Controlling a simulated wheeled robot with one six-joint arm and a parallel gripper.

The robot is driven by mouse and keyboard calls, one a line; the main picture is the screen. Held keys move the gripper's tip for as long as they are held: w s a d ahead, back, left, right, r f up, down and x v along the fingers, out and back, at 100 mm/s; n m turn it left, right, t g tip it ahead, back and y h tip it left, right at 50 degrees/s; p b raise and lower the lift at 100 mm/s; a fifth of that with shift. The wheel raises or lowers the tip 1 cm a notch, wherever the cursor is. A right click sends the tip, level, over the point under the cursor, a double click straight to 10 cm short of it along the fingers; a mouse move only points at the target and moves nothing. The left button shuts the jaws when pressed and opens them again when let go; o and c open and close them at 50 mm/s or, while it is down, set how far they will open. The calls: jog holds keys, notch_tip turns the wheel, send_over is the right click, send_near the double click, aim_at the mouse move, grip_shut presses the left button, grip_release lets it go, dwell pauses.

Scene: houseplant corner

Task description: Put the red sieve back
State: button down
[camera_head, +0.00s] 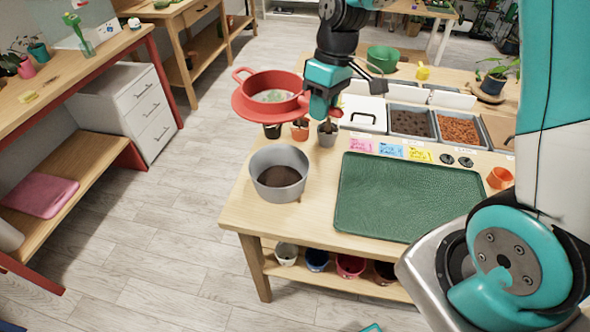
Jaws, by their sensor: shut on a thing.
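The red sieve (260,86) is a round red ring with a pale mesh and a small loop handle at its left. It is held up above the table's far left corner, with a wider red rim or disc below it. My gripper (318,101) is shut on its right side. The sieve hides part of the table edge and the tops of small pots behind it. A grey pot (280,178) with dark soil stands below and in front of the sieve, apart from it.
A green mat (408,196) covers the table's middle. Small pots (327,134) stand near the back left edge. Grey bins with soil (409,121) and orange grains (458,128) line the back. A green bowl (383,58) stands behind. An orange pot (499,178) is at right.

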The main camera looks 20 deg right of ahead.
notch_tip(320, 180, down, 19)
jog(key=p, duration=0.3)
jog(key=shift+p, duration=0.4)
jog(key=shift+f+b, duration=0.55)
jog(key=c, duration=1)
grip_release()
jog(key=shift+c, duration=0.2)
jog(key=shift+r, duration=0.15)
